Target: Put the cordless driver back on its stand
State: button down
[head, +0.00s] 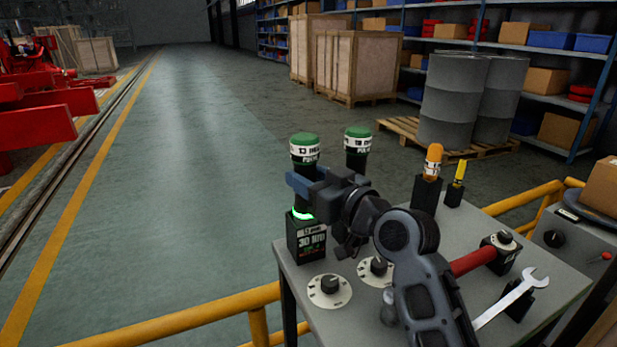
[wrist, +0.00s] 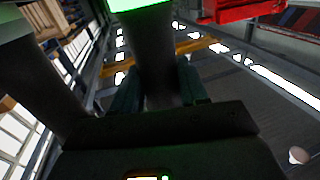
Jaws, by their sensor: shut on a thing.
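The cordless driver (head: 305,152) stands roughly upright in the head view, with a green cap, a white label band and a glowing green ring at its lower end. My gripper (head: 300,184) is shut around its dark middle. Just below the ring is a black stand block (head: 307,243) marked 30; I cannot tell whether the driver touches it. A second green-capped driver (head: 357,146) is behind to the right, its lower part hidden by my arm. In the wrist view, the dark driver body (wrist: 155,60) lies between my fingers (wrist: 157,88), with bright green at the top edge.
The grey bench (head: 440,225) carries two round dials (head: 329,290), an orange-handled tool (head: 432,163), a yellow-handled tool (head: 459,172), a red-handled tool (head: 472,262) and a wrench (head: 512,298). Yellow rails (head: 190,320) border it. Open floor is to the left.

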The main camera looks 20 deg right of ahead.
jog(key=shift+f, duration=0.15)
jog(key=c, duration=0.8)
grip_release()
jog(key=shift+c, duration=0.2)
jog(key=o, duration=0.3)
jog(key=shift+o, duration=0.2)
jog(key=shift+f, duration=0.15)
jog(key=v, duration=0.8)
jog(key=shift+b, duration=0.4)
jog(key=shift+w, duration=0.1)
